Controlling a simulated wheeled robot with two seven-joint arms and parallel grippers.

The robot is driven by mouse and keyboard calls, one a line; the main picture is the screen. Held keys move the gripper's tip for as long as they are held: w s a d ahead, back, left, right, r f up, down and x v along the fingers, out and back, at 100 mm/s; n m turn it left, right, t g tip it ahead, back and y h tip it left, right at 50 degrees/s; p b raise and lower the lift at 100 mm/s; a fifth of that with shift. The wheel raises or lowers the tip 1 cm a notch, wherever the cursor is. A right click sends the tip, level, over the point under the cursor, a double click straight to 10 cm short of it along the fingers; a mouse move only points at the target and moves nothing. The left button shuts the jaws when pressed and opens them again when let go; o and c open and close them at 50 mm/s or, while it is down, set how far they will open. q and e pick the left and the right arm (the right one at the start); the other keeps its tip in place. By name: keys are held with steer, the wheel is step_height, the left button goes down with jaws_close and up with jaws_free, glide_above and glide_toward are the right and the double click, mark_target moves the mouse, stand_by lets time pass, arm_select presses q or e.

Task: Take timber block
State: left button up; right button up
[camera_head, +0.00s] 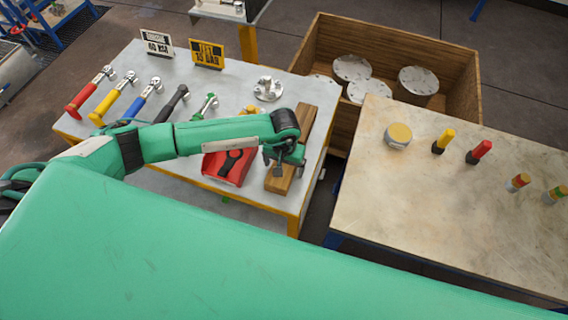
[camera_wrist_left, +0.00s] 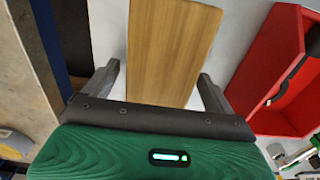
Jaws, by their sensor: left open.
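The timber block (camera_head: 280,181) is a long brown wooden piece lying along the right edge of the left table. My left gripper (camera_head: 279,166) is over the near part of the block and hides some of it. In the left wrist view the block (camera_wrist_left: 170,45) stretches away between the two spread fingers of my left gripper (camera_wrist_left: 157,82). The fingers are open, one on each side of the block's width. I cannot tell how far above the block they are. My right gripper is not in view.
A red tray (camera_head: 225,167) with a dark tool lies close left of the block. Several coloured-handled tools and a metal flange (camera_head: 268,90) lie on the table (camera_head: 230,80). A wooden crate (camera_head: 440,55) with round discs stands behind. A second table (camera_head: 430,190) is to the right, across a gap.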

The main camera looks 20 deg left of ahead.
arm_select(q)
steer(key=shift+f, duration=0.15)
steer(key=c, duration=1.3)
steer(key=shift+o, duration=0.2)
